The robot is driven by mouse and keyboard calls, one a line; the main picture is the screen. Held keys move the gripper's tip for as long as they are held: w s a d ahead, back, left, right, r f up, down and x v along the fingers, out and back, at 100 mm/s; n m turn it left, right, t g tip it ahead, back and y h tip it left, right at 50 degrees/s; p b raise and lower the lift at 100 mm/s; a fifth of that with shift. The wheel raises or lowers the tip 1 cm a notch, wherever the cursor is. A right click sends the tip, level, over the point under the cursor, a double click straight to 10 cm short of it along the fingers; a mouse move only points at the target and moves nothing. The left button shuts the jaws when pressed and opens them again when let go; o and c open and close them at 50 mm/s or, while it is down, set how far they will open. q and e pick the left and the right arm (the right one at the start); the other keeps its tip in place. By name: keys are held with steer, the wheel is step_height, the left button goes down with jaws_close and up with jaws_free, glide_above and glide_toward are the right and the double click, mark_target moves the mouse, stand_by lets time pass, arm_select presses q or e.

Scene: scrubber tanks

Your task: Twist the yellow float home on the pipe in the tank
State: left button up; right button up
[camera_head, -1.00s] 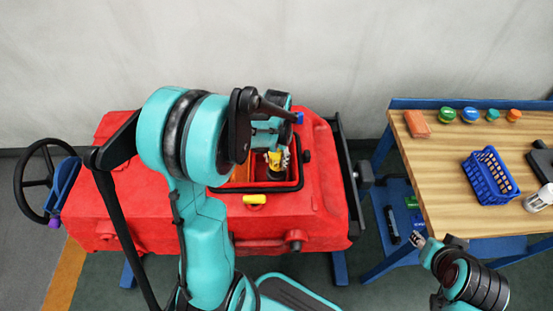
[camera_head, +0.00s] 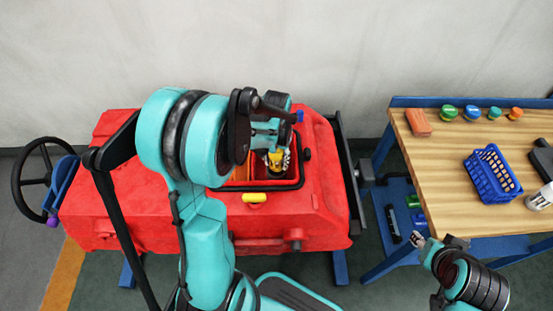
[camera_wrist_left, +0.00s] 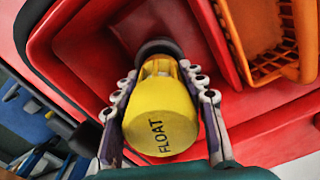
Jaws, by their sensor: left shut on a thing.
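The yellow float (camera_wrist_left: 160,120), marked FLOAT, is in the opening of the red tank (camera_head: 120,205). In the left wrist view its caged far end meets a dark round pipe end (camera_wrist_left: 160,48); I cannot tell how deeply it sits. My left gripper (camera_wrist_left: 162,108) is shut on the float, one finger on each side. In the head view, the float (camera_head: 275,156) is partly hidden by my left gripper (camera_head: 277,162). My right gripper (camera_head: 416,240) hangs by the bench, small in view, its jaws unclear.
An orange basket (camera_wrist_left: 268,38) is beside the float inside the tank. A yellow-handled part (camera_head: 254,198) is on the tank front. The wooden bench (camera_head: 450,165) at right holds a blue basket (camera_head: 491,172), several coloured caps and an orange block (camera_head: 418,122).

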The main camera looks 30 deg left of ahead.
arm_select(q)
steer(key=shift+f, duration=0.15)
steer(key=shift+f+b, duration=0.6)
steer(key=shift+f, duration=0.05)
stand_by(0.4)
steer(key=shift+f+b, duration=0.4)
steer(key=shift+f, duration=0.1)
steer(key=shift+f, duration=0.1)
stand_by(0.5)
steer(key=shift+m, duration=1.4)
steer(key=shift+m, duration=1.3)
